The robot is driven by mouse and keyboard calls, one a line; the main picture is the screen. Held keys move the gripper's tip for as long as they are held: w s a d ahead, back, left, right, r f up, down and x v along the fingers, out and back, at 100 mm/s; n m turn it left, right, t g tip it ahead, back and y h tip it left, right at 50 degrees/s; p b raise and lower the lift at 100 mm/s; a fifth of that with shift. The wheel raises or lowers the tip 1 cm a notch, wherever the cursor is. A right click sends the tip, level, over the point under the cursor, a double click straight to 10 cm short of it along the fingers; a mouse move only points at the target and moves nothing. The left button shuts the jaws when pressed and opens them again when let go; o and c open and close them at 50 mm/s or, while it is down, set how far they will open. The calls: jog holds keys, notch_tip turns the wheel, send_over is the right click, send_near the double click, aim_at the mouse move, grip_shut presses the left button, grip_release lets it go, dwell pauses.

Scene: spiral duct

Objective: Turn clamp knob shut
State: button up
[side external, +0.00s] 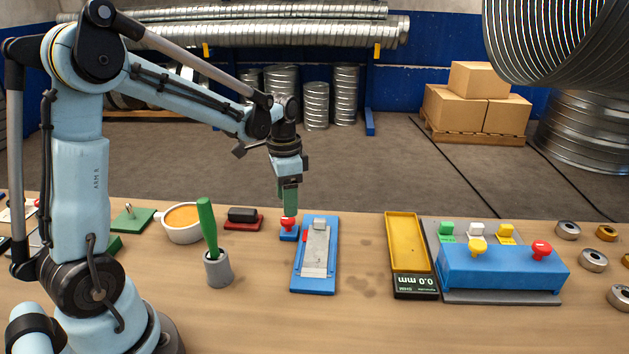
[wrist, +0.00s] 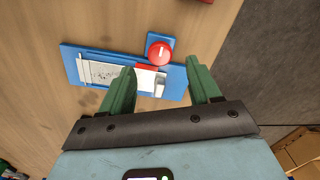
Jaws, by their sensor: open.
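A red knob (side external: 288,223) sits on a small blue base beside a blue plate (side external: 299,281) that carries a pale metal strip. My gripper (side external: 289,208) points down just above this red knob in the side view. In the wrist view the knob (wrist: 159,53) shows round and red, just beyond and between my green fingertips (wrist: 160,69). The fingers are spread apart with nothing between them. A small red piece lies at the edge of the pale strip near the knob. I cannot tell whether the fingers touch the knob.
A green-handled tool stands in a grey cup (side external: 218,270) on the left. A white cup (side external: 182,234) with orange contents is behind it. A yellow tray (side external: 404,238) and a blue box (side external: 500,270) with yellow and red knobs stand right. Bare table lies in front.

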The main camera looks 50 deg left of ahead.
aim_at(288, 222)
notch_tip(288, 222, up, 7)
jog(key=shift+r, duration=0.2)
dwell(0.4)
jog(key=s+d+f+n+t, duration=0.1)
jog(key=s+d+n+t, duration=0.3)
jog(key=s+d+t, duration=0.3)
jog(key=shift+s+d+f, duration=0.2)
jog(key=shift+s+d, duration=0.7)
jog(key=shift+d, duration=1.1)
